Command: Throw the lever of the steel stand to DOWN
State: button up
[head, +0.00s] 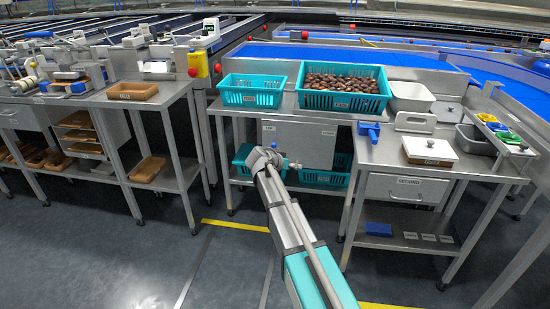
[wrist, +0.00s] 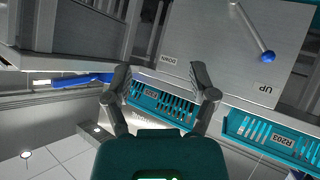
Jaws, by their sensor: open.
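The steel stand's grey front panel (wrist: 205,45) fills the top of the wrist view, with a DOWN label (wrist: 168,60) at left and an UP label (wrist: 266,89) at right. The lever (wrist: 250,28) is a thin rod ending in a blue knob (wrist: 268,56), which lies on the UP side. My gripper (wrist: 162,82) is open and empty, its fingertips apart from the knob and to its left, nearer the DOWN label. In the head view my gripper (head: 268,157) is in front of the panel (head: 310,143); the lever is not clear there.
Teal crates (wrist: 165,97) sit on the shelf by the panel. On the stand's top are an empty teal crate (head: 252,98) and a date-filled one (head: 341,102). A side table with a SECOND drawer (head: 400,188) stands at right. Open floor lies at left.

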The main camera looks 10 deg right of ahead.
jog(key=w+a+f+t+h+b, duration=0.25)
jog(key=w+a+f+b, duration=0.2)
jog(key=w+b, duration=0.4)
jog(key=m+t+b, duration=0.1)
jog(key=t+b, duration=0.4)
jog(key=b, duration=0.5)
send_near(273, 147)
jog(key=v, duration=0.2)
jog(key=shift+s+a+f, duration=0.1)
jog(key=shift+a+f, duration=0.05)
jog(key=shift+a, duration=0.15)
jog(key=shift+d, duration=0.1)
jog(key=x, duration=1.3)
jog(key=shift+w+d+f, duration=0.15)
jog(key=shift+w+d, duration=0.05)
jog(key=shift+w, duration=0.1)
grip_shut()
jog(key=shift+d, duration=0.25)
jog(key=shift+a+p, duration=0.25)
jog(key=shift+p, duration=0.15)
